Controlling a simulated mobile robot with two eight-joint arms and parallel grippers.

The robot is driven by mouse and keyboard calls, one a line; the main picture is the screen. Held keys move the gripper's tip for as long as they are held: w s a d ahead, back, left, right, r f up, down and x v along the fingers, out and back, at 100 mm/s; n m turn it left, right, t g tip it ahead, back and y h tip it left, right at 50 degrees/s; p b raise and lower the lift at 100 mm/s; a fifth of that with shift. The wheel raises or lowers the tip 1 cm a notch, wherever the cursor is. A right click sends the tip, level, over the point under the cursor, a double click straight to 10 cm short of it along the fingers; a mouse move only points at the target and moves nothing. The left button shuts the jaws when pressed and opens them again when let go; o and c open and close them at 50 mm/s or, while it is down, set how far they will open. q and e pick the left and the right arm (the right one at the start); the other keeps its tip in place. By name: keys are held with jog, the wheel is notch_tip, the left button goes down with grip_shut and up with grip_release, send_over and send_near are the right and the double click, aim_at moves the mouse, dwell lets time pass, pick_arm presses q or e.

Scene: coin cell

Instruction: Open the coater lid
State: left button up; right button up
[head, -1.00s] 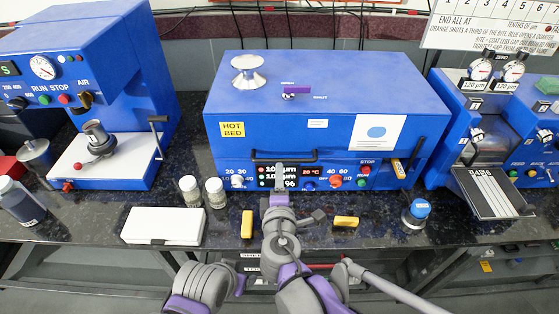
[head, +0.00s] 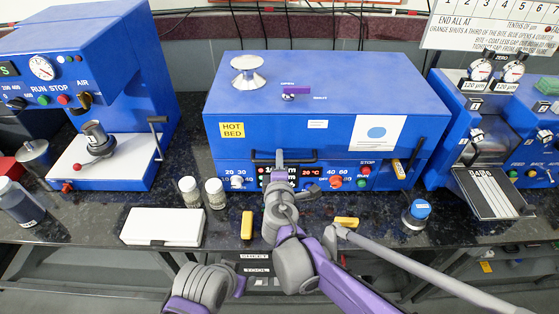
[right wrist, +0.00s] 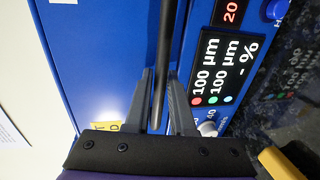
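The coater (head: 335,95) is a blue box with a yellow "HOT BED" label, in the middle of the head view. Its lid is shut. The black bar handle (head: 300,160) runs across the lid's front, above the display panel. My right gripper (head: 280,156) is at the left part of this handle. In the right wrist view, the black handle (right wrist: 163,60) passes between the two grey fingers of my right gripper (right wrist: 161,75). The fingers are apart, with gaps beside the bar. My left gripper is not in view.
Blue machines (head: 85,85) stand on both sides.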

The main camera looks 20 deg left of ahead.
grip_shut()
dwell(1.1)
